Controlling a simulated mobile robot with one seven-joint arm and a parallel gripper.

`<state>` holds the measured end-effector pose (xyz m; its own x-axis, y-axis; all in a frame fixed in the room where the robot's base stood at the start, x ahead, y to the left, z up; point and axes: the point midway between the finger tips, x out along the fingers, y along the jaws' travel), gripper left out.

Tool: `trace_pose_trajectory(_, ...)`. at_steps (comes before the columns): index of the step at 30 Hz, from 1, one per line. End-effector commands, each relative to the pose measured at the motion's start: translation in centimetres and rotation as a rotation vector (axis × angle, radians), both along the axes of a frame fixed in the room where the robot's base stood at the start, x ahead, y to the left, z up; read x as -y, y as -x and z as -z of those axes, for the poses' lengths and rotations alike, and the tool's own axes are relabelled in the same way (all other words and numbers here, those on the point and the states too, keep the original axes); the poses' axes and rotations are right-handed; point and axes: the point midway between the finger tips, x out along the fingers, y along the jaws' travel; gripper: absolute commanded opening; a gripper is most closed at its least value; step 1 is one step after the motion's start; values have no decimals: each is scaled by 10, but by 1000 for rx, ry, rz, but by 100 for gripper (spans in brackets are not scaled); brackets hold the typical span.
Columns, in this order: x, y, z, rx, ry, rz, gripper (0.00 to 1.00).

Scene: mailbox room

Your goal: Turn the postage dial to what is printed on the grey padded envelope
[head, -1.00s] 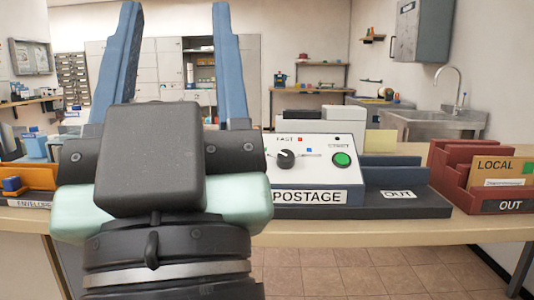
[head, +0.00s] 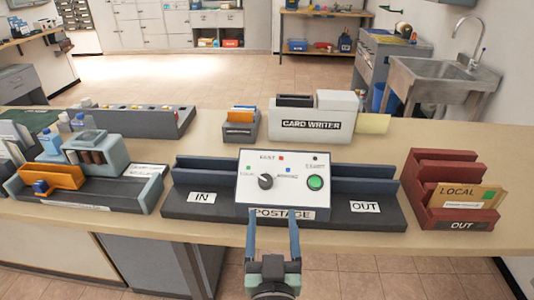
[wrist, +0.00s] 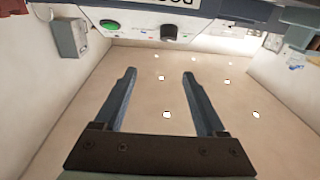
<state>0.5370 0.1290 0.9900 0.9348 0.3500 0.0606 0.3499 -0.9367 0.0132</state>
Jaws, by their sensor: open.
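The black postage dial (head: 266,182) is on the sloped white panel of the postage machine (head: 245,196). Small coloured marks surround it: green at left, red labelled FAST above, blue at right. The dial's exact pointing is too small to tell. My gripper (head: 272,222) is open and empty, low in front of the machine, below the dial and apart from it. The wrist view looks upside down; the dial (wrist: 170,31) shows at the top beyond my open fingers (wrist: 160,76). I cannot make out a grey padded envelope in these frames.
A green button (head: 315,182) is right of the dial. IN and OUT trays (head: 185,211) flank the machine. A red rack (head: 425,190) at right holds a tan LOCAL envelope (head: 460,195). The card writer (head: 311,126) stands behind. An organiser (head: 125,191) is at left.

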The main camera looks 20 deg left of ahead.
Motion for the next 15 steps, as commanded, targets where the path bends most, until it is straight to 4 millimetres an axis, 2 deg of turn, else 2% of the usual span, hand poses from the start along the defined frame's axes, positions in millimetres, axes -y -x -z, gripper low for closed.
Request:
trace_pose_trajectory(3, -5, 9, 9, -50, -3, -9, 73)
trace_pose_trajectory(7, -8, 10, 17, -67, -4, -12, 73)
trace_pose_trajectory(11, -13, -1, 18, -66, -5, -12, 73)
trace_pose_trajectory(15, -20, -22, 16, -66, -4, -13, 73)
